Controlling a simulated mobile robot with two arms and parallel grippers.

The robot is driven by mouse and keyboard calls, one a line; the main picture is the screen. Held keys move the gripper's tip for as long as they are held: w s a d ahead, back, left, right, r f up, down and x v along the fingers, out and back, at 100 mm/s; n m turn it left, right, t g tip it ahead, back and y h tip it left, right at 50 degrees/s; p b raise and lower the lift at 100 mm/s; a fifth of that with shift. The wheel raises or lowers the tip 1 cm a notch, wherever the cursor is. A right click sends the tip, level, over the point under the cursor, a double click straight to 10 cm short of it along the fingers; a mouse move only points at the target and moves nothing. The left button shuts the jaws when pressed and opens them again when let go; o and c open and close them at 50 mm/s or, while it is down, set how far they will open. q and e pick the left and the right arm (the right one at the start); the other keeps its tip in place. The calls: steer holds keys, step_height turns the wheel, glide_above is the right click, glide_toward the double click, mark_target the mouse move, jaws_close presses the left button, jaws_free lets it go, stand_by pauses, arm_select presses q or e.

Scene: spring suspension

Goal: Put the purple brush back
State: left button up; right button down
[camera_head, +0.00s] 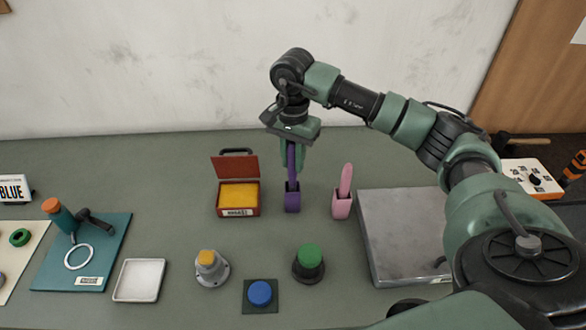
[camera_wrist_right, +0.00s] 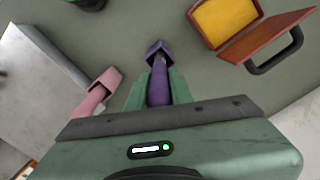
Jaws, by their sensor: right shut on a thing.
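The purple brush (camera_head: 291,163) hangs upright in my right gripper (camera_head: 292,158), which is shut on its handle. The purple holder (camera_head: 292,202) stands on the table directly below. The brush's lower end is at the holder's opening; I cannot tell how deep inside it is. In the right wrist view, the brush (camera_wrist_right: 158,90) runs between the fingers toward the holder (camera_wrist_right: 154,47). My left gripper is not in view.
A pink brush (camera_head: 346,181) stands in a pink holder (camera_head: 342,206) close on the right. An open red box (camera_head: 238,212) with a yellow inside is close on the left. A grey slab (camera_head: 400,230) lies at right. Green (camera_head: 308,262) and blue (camera_head: 260,292) buttons are in front.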

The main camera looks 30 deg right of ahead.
mark_target(293, 173)
step_height(293, 173, down, 4)
steer(key=shift+r+p, duration=0.25)
steer(key=shift+p, duration=0.35)
steer(key=shift+f, duration=0.5)
steer(key=shift+f, duration=0.1)
steer(key=c, duration=1.3)
jaws_free()
steer(key=shift+o, duration=0.2)
